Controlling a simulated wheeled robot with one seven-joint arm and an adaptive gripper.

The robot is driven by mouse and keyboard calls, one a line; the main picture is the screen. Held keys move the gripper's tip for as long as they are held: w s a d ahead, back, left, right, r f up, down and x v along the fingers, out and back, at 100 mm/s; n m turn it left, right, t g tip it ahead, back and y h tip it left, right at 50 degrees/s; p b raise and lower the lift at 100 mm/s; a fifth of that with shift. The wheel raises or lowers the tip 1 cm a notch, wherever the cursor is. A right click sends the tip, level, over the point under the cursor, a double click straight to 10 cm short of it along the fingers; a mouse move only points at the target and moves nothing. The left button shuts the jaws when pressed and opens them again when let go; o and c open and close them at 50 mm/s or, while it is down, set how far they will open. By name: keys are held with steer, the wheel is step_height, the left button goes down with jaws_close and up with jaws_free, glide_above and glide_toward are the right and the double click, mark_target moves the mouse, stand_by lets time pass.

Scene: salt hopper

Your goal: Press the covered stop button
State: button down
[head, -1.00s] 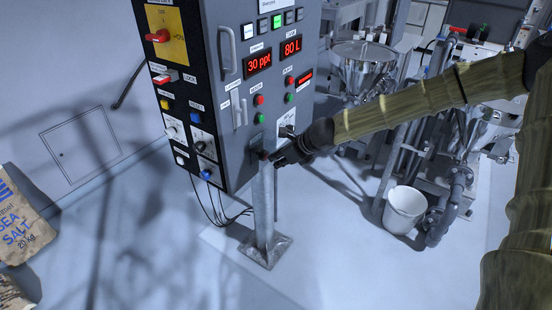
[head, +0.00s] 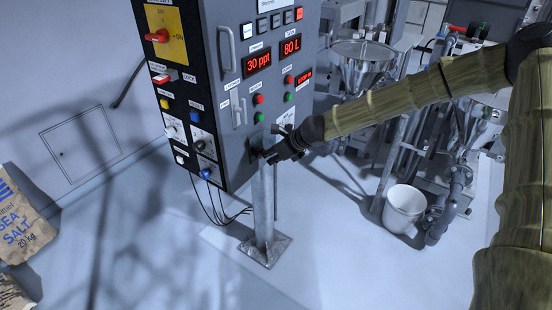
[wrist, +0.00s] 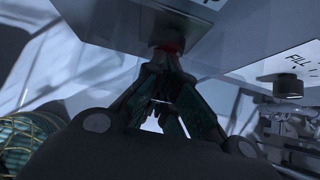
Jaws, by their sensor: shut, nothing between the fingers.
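The red stop button (wrist: 168,46) shows in the wrist view as a dark red patch under a pale plate, right at my fingertips. In the head view my fingers hide it. A dark box or flap (head: 256,139) stands just above that spot, at the top of the grey post; I cannot tell whether it is the cover. My gripper (head: 268,156) is shut and empty, its tips at the button, seemingly touching it. In the wrist view the fingers (wrist: 162,62) meet at the red patch.
The grey control cabinet (head: 228,100) rises behind and left of my gripper. The post (head: 264,205) stands below it on a floor plate. A knob (wrist: 288,87) by a FILL label is to the right. A white bucket (head: 404,208) and steel hopper (head: 362,58) stand right.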

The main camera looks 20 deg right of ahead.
steer(key=s+d+f+p+v, duration=0.1)
steer(key=f+p+v, duration=0.1)
steer(key=v, duration=1)
steer(key=shift+s+d+r, duration=0.35)
steer(key=shift+s, duration=0.1)
stand_by(0.4)
stand_by(0.4)
